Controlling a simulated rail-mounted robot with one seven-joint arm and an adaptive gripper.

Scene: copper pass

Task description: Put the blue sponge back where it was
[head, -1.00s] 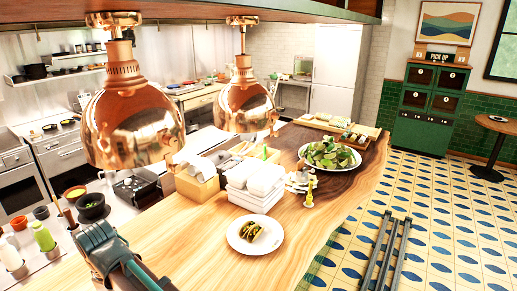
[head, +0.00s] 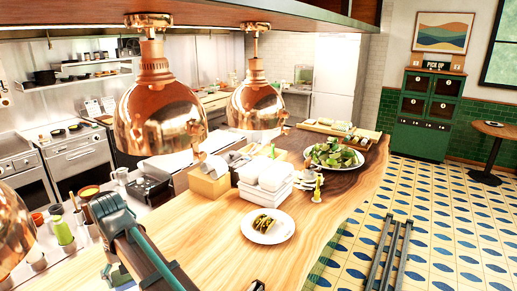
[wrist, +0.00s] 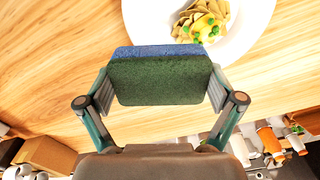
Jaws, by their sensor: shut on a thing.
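A sponge (wrist: 160,82), with a blue layer along its far edge and a dark green scrubbing face, is in my gripper (wrist: 160,90) in the wrist view. The two fingers press on its left and right ends. The sponge appears to be above the wooden counter (wrist: 50,65), its far edge overlapping a white plate of food (wrist: 245,22) in the picture; I cannot tell the height. In the head view my arm shows at lower left, over the counter (head: 330,215); the sponge cannot be made out there.
Bare wood lies around the taco plate.

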